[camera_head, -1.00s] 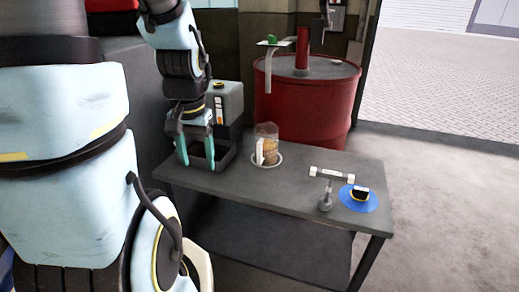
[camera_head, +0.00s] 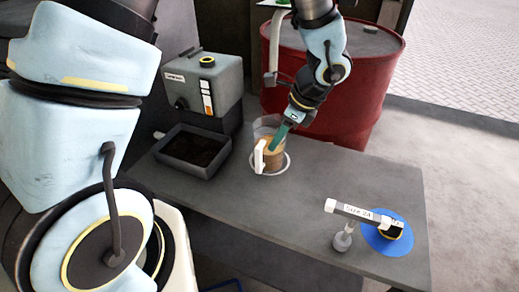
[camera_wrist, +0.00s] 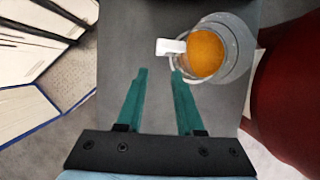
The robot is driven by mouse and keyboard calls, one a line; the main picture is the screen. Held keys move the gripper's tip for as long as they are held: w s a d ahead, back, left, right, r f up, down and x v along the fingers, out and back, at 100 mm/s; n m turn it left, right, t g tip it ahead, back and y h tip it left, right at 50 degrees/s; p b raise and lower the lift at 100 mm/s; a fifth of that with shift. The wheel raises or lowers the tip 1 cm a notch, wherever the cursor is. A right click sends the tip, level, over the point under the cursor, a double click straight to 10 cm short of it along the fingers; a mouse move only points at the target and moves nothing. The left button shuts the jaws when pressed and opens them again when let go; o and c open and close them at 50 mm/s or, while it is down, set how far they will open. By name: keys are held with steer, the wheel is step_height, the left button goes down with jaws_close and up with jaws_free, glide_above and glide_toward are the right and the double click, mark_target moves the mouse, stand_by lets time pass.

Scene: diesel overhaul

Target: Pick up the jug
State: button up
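The jug (camera_head: 270,152) is clear, with a white handle and orange-brown liquid inside. It stands upright on a pale ring mark on the grey table (camera_head: 215,205). My gripper (camera_head: 277,142) is at the jug, and one teal finger overlaps it in the head view. In the wrist view, my gripper (camera_wrist: 159,75) is open with nothing between its fingers. The jug (camera_wrist: 207,55) lies beyond the right fingertip, and its white handle (camera_wrist: 171,46) is just ahead of the fingertips. Whether the right finger touches the jug I cannot tell.
A grey machine (camera_head: 206,85) with a dark tray (camera_head: 192,170) stands left of the jug. A red drum (camera_head: 350,110) stands behind the table. A labelled T-shaped stand (camera_head: 343,238) and a blue disc (camera_head: 380,241) with a dark item are at the right. The table middle is clear.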

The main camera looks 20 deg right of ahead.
mark_target(261, 160)
steer(key=shift+p+x, duration=1)
steer(key=shift+x, duration=4.4)
steer(key=shift+w+a+r, duration=0.1)
steer(key=shift+a, duration=0.05)
jaws_close()
